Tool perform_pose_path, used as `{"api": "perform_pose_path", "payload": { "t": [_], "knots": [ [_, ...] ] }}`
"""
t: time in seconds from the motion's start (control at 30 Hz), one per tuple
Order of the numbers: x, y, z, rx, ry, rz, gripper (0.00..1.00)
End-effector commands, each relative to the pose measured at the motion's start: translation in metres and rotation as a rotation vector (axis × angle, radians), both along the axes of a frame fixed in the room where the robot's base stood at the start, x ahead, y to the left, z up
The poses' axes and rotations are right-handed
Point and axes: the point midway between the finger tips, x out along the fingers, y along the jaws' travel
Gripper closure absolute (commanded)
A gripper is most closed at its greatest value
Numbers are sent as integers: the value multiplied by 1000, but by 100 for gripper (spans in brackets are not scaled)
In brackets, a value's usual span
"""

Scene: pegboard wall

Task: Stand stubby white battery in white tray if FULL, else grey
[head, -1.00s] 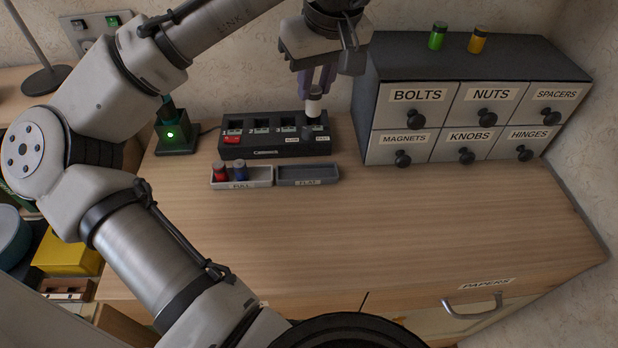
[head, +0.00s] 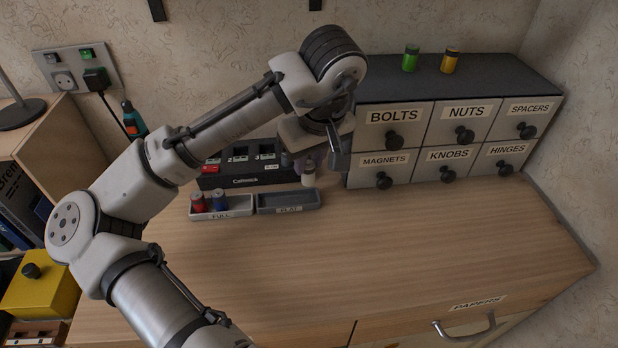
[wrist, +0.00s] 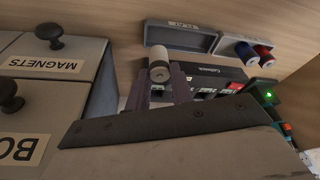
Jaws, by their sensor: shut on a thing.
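My gripper (head: 308,163) is shut on the stubby white battery (head: 308,178), which hangs below the fingers near the right end of the grey tray. In the wrist view the battery (wrist: 159,62) shows its round end and white side between the fingers. The grey tray (head: 288,209), labelled FLAT, looks empty. The white tray (head: 236,213), labelled FULL, stands left of it with a red battery (head: 198,202) and a blue battery (head: 221,200) upright in its left part. The black charger (head: 240,182) stands behind the trays, its right end hidden by my gripper. I cannot read its small status signs.
A drawer cabinet (head: 436,150) stands close to the right of my gripper, with a green battery (head: 410,58) and a yellow battery (head: 450,60) on top. The wooden counter (head: 380,250) in front of the trays is clear.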

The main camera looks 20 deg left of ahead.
Motion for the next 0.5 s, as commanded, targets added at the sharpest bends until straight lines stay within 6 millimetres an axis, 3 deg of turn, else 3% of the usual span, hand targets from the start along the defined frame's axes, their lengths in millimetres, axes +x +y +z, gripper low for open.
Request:
{"api": "perform_pose_path", "payload": {
  "t": [0.5],
  "knots": [
    [0, 0, -51, 0, 0, 0, 100]
  ]
}}
